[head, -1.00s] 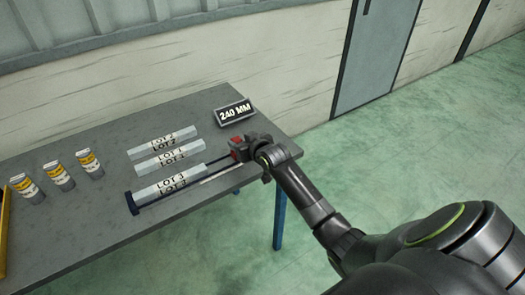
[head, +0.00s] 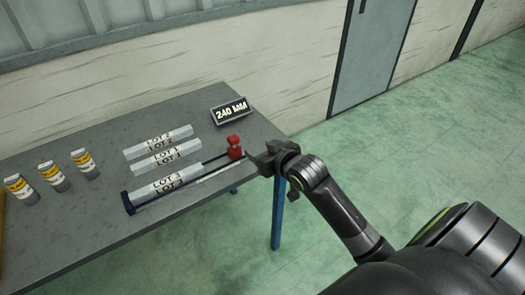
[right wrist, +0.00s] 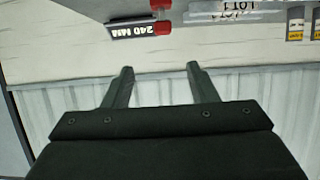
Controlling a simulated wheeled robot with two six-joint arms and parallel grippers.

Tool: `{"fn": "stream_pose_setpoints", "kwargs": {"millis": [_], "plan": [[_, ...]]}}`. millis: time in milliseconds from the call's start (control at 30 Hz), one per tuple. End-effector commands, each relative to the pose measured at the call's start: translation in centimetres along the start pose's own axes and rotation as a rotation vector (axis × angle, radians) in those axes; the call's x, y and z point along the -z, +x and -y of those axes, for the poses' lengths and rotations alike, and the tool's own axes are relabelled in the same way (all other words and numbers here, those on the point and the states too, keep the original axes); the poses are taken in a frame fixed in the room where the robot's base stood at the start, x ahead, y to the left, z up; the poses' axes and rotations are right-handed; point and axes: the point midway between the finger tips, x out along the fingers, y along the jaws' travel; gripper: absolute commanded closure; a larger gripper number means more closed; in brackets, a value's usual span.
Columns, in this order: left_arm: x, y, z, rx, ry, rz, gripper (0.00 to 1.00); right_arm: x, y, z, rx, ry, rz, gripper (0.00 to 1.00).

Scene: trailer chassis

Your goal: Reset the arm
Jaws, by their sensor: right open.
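My right gripper (head: 268,160) is at the right end of the grey table, just right of the red slider block (head: 235,147) and apart from it. In the right wrist view its two fingers (right wrist: 158,80) are spread, with nothing between them. The red block also shows at the top of that view (right wrist: 161,12). It stands at the right end of a dark rail gauge (head: 129,203), where the bar marked LOT 3 (head: 165,188) lies. My left gripper is not in view.
Bars marked LOT 1 (head: 166,157) and LOT 2 (head: 158,142) lie behind the gauge. A sign reading 240 MM (head: 231,111) stands at the back right. Several labelled canisters (head: 53,177) stand at left. The table (head: 95,130) ends at right, with open floor (head: 340,150) beyond.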

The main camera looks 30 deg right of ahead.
Motion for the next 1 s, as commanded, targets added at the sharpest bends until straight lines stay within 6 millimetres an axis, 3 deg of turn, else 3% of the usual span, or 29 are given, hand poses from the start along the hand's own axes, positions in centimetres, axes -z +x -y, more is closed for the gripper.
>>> {"fn": "stream_pose_setpoints", "kwargs": {"millis": [567,667,767,833,1000], "plan": [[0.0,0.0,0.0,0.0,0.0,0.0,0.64,-0.1,-0.2,0.0,0.0,0.0,0.001,0.47],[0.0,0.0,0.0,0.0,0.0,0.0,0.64,-0.8,0.1,-0.3,-0.006,0.004,0.015,0.47],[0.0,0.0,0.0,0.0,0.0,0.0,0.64,-3.7,1.3,-1.1,-0.028,0.015,0.063,0.47],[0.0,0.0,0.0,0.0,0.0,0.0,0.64,-7.2,2.4,-2.0,-0.05,0.027,0.117,0.47],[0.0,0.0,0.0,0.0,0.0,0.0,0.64,-18.8,4.0,-4.2,-0.112,0.046,0.287,0.47]]}}
